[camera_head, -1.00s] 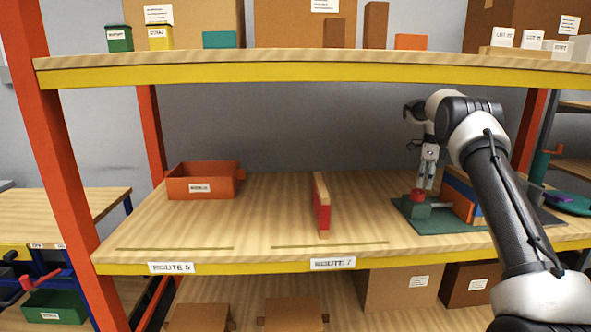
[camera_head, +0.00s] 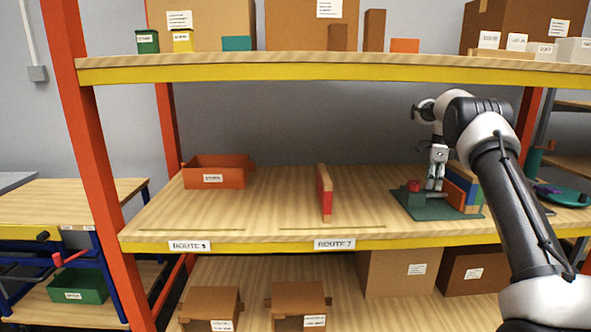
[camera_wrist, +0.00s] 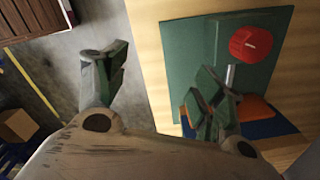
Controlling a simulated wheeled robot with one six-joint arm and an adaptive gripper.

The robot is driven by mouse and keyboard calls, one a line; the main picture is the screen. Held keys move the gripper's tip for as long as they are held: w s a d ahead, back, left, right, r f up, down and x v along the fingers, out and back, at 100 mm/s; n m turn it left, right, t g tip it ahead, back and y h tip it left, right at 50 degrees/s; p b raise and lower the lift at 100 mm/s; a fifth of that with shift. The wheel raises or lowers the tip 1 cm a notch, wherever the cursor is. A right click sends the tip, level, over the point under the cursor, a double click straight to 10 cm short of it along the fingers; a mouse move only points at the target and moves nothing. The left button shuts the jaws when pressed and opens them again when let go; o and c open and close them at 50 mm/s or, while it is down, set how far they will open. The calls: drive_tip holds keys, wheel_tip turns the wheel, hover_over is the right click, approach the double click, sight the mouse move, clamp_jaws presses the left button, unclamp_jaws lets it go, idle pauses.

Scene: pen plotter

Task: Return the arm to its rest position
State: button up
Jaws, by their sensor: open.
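My gripper (camera_head: 436,184) points down at the right end of the middle shelf, over a dark green mat (camera_head: 425,212). In the wrist view, my gripper (camera_wrist: 160,82) has its fingers spread with nothing between them. A red knob (camera_head: 413,186) stands beside it on the mat; the wrist view shows the knob (camera_wrist: 257,43) to the right of the right finger. I cannot tell whether that finger touches anything. My arm reaches in from the lower right, its elbow raised.
Upright orange and blue blocks (camera_head: 462,190) stand right of my gripper. A red-and-wood divider (camera_head: 325,195) and an orange bin (camera_head: 215,180) stand further left on the shelf (camera_head: 275,215). The upper shelf's yellow edge (camera_head: 340,74) runs above my arm. The shelf between bin and divider is clear.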

drive_tip(key=s+a+f+n+g, duration=0.1)
drive_tip(key=s+a+f+n, duration=0.1)
drive_tip(key=s+f+n, duration=0.45)
drive_tip(key=s+a+r+n+t, duration=0.1)
drive_tip(key=s+a+r+n, duration=0.2)
drive_tip(key=s, duration=1.2)
drive_tip(key=s+a+r+n+t, duration=0.2)
drive_tip(key=s+r+n, duration=0.6)
drive_tip(key=s, duration=0.8)
drive_tip(key=s+a+r+n+t, duration=0.2)
drive_tip(key=s+a+r+n, duration=0.3)
drive_tip(key=s+r, duration=0.4)
drive_tip(key=shift+s+a+r, duration=0.2)
drive_tip(key=shift+s+a, duration=0.55)
drive_tip(key=shift+s, duration=2.45)
